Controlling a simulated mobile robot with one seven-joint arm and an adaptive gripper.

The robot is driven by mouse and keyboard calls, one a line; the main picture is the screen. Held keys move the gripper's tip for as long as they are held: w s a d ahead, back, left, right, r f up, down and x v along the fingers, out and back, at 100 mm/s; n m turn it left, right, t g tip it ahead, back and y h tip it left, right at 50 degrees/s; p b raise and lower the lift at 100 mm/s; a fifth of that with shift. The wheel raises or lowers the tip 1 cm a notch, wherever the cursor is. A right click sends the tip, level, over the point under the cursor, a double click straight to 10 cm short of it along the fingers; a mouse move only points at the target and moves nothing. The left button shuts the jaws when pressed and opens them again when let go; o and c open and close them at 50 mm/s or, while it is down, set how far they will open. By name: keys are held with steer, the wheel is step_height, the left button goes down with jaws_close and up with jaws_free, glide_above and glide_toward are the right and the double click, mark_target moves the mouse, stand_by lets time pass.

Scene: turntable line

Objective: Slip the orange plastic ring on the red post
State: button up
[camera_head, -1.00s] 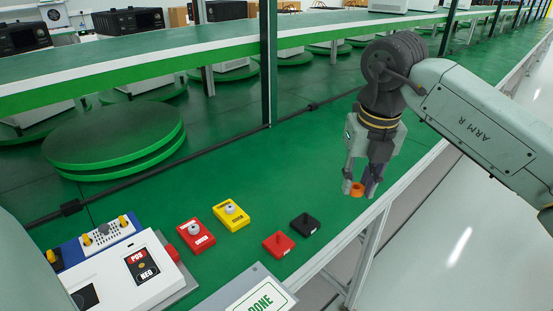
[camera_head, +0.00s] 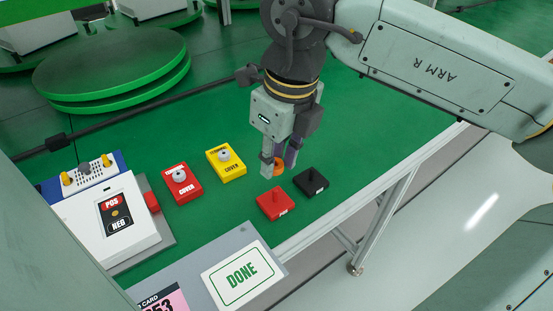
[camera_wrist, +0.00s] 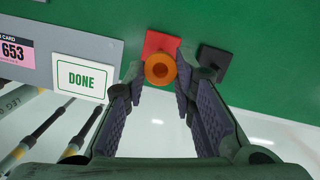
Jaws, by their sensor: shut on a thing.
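The orange ring (camera_head: 279,164) is held between the fingertips of my gripper (camera_head: 279,160), above the green bench. In the wrist view the ring (camera_wrist: 160,81) sits between the fingertips with its hole facing the camera. The red post stands on a square red base (camera_head: 273,205), just in front of and below the ring in the head view. In the wrist view the red base (camera_wrist: 158,40) is partly covered by the ring, which hides the post. The ring is apart from the post in the head view.
A black post on a black base (camera_head: 311,182) stands close to the right of the red one. Red (camera_head: 182,184) and yellow (camera_head: 226,164) cover blocks lie to the left. A DONE card (camera_head: 243,275) lies on a grey plate in front. The bench edge is near.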

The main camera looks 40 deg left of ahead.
steer(key=b, duration=0.3)
glide_above(277, 202)
steer(key=shift+a+f, duration=0.1)
steer(key=shift+f, duration=2.05)
steer(key=shift+f+b, duration=0.3)
steer(key=shift+f, duration=0.15)
steer(key=shift+b, duration=0.4)
steer(key=shift+f+b, duration=1.55)
steer(key=shift+f, duration=0.1)
steer(key=o, duration=0.8)
steer(key=shift+o, duration=0.2)
steer(key=o, duration=0.3)
steer(key=shift+o, duration=0.2)
